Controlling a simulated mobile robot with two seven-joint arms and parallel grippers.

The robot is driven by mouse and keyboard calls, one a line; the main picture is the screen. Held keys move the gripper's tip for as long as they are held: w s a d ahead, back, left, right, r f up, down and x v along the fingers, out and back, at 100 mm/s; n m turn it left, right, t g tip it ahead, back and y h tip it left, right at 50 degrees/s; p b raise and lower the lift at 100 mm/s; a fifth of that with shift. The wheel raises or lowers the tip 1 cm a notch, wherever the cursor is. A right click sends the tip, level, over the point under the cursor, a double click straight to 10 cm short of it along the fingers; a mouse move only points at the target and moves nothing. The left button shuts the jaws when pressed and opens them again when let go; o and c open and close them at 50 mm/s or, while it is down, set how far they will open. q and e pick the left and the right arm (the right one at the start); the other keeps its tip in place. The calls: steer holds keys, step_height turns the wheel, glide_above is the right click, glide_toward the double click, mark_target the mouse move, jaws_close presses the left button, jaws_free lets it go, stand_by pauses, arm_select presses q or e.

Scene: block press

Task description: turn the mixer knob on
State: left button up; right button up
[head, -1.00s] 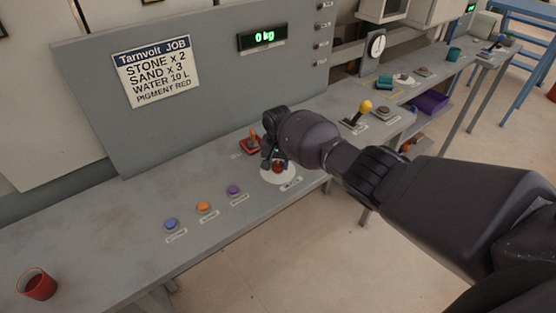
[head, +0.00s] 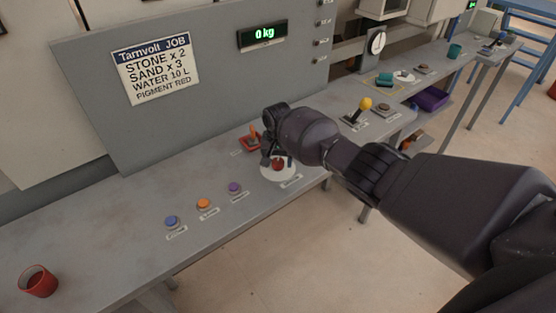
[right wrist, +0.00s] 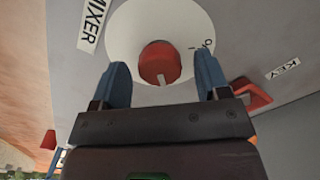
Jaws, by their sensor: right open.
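The mixer knob (right wrist: 159,63) is a red round knob with a pale pointer line, on a white round dial plate (right wrist: 125,33). In the right wrist view it sits between the two blue fingers of my right gripper (right wrist: 163,78), which is open with a gap on each side. The pointer line is toward the bottom of the picture, and a mark on the dial is at the right. In the head view the knob (head: 278,163) shows just below my right gripper (head: 277,160). A label reading MIXER (right wrist: 92,25) is beside the dial. My left gripper is not in view.
A red key switch (head: 251,141) stands close behind the gripper. Blue (head: 172,221), orange (head: 204,204) and purple (head: 234,187) buttons lie to the left. A yellow-topped lever (head: 363,107) is to the right.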

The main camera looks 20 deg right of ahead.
mark_target(278, 161)
step_height(278, 161, up, 11)
steer(key=p, duration=0.1)
steer(key=shift+f, duration=0.2)
stand_by(0.5)
